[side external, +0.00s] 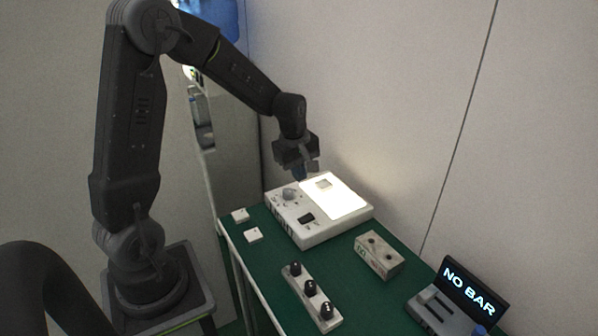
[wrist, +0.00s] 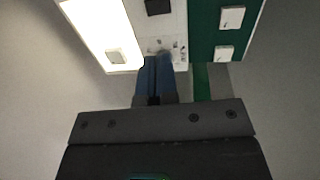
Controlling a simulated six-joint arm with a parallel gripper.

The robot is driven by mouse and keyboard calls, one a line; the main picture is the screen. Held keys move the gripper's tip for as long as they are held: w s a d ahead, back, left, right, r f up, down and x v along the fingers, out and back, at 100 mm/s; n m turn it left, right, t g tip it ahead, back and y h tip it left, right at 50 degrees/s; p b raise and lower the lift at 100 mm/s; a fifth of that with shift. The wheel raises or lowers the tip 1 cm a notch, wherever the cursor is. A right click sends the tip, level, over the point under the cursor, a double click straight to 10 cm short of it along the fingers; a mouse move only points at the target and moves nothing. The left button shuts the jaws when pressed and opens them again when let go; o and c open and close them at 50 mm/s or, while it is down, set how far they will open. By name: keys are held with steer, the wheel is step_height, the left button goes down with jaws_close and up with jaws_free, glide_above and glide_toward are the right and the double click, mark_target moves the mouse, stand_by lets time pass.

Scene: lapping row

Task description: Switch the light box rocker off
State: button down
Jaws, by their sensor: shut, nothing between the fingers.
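The light box (side external: 318,234) is a white case on the green table, with a glowing panel (side external: 343,201) on its right side; the panel shows bright in the wrist view (wrist: 92,25). The dark rocker (side external: 306,218) sits on the control strip near the front end, and shows at the top edge of the wrist view (wrist: 158,6). I cannot tell its tilt. A round knob (side external: 289,193) is at the strip's far end. My gripper (side external: 299,176), with blue fingers, is shut and empty above the far end of the box, apart from the rocker. The fingers (wrist: 157,60) cover part of the strip.
A small tile (side external: 323,184) lies on the lit panel. Two white tiles (side external: 240,215) (side external: 253,235) lie left of the box. A block with two holes (side external: 379,255), a strip with three black knobs (side external: 311,291) and a "NO BAR" display (side external: 470,291) stand nearer the camera.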

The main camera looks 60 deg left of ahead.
mark_target(309, 217)
steer(key=shift+w, duration=0.8)
steer(key=f, duration=0.4)
steer(key=w+f, duration=0.1)
steer(key=f, duration=0.9)
steer(key=shift+w, duration=0.35)
steer(key=shift+f, duration=0.2)
steer(key=shift+s, duration=0.15)
